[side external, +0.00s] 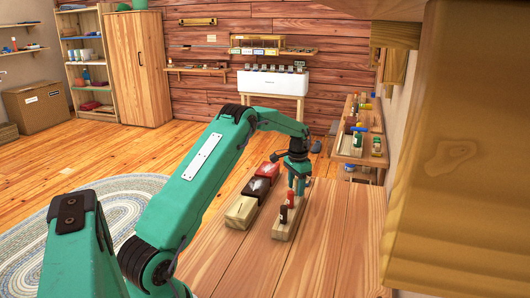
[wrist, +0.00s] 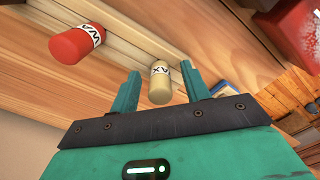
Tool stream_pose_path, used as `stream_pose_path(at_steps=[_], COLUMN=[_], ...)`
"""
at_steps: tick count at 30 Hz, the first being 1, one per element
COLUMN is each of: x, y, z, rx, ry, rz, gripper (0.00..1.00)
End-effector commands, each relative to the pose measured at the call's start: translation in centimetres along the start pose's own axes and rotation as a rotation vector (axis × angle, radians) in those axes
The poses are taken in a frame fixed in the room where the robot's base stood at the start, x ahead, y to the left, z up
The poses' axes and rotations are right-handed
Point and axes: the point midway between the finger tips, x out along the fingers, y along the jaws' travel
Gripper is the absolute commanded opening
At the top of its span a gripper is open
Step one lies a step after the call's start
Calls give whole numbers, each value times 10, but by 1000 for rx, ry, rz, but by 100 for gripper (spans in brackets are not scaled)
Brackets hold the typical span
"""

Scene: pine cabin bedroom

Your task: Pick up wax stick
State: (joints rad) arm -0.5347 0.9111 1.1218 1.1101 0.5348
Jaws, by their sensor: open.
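A cream stick (wrist: 160,88) with a white label reading "AX" stands between my gripper's fingers in the wrist view, with a visible gap on each side. A red stick (wrist: 72,45) with a white label partly reading "WA" is to its left, outside the fingers. My gripper (wrist: 160,69) is open. In the side view my gripper (side external: 297,181) is low over the far part of a wooden holder (side external: 280,233). A red stick (side external: 290,200) and a dark stick (side external: 283,214) stand in the holder nearer the camera. The cream stick is not clear there.
A wooden block row with dark and red boxes (side external: 257,186) lies just left of the holder. A red block (wrist: 296,32) shows at the wrist view's upper right. The tabletop (side external: 335,240) right of the holder is clear. A large wooden piece (side external: 460,150) fills the right side.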

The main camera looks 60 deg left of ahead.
Motion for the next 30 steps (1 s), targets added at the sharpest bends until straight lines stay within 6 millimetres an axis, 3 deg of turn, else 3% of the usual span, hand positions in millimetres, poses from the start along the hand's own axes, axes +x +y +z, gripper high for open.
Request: stream_pose_path(at_steps=[16,23,30], x=[2,1,1], y=[0,0,0], z=[0,0,0], rx=[0,0,0], ry=[1,1,1], rz=[-1,-1,-1], gripper=[47,1,0])
